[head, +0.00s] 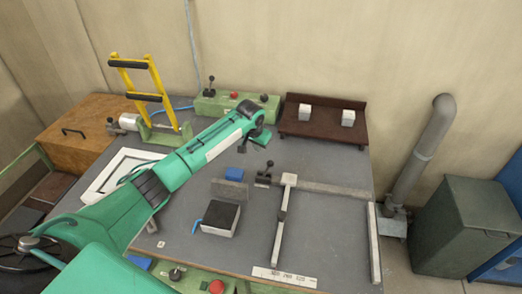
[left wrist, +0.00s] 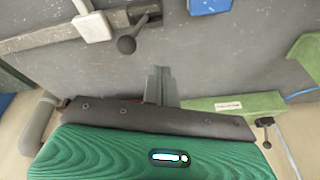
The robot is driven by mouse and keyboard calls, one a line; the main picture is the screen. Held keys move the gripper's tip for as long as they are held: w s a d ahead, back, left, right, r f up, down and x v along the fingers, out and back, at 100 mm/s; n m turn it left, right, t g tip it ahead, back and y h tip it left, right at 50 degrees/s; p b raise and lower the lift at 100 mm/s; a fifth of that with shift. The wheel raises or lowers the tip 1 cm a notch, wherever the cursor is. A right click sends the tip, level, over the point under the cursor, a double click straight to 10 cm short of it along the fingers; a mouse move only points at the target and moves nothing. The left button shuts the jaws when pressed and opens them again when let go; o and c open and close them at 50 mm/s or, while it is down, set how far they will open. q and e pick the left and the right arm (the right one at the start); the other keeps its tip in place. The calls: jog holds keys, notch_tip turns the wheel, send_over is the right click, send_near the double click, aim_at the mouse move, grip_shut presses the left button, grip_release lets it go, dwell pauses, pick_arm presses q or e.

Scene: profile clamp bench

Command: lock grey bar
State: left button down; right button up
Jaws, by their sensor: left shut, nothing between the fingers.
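A long grey bar (head: 335,189) lies across the right half of the bench top, and it also shows in the left wrist view (left wrist: 40,38). A pale crosspiece (head: 283,215) meets it near its left end. A dark clamp with a ball-ended lever (head: 265,171) sits at that end, and the lever shows in the left wrist view (left wrist: 127,44). My left gripper (head: 268,148) is shut and empty, above and behind the clamp, apart from it. Its grey fingers (left wrist: 160,85) point toward the clamp area. Whether the clamp grips the bar cannot be told. My right gripper is out of view.
A black-topped block (head: 221,217), a grey upright plate (head: 229,191) and a blue block (head: 235,174) lie left of the clamp. A green control box (head: 222,106) and a brown rack (head: 322,128) with two white blocks stand behind. A pale rail (head: 374,243) lies at right.

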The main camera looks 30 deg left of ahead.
pick_arm(q)
jog(key=d+b+v, duration=0.1)
jog(key=b+v, duration=0.1)
jog(key=v, duration=0.6)
dwell(0.4)
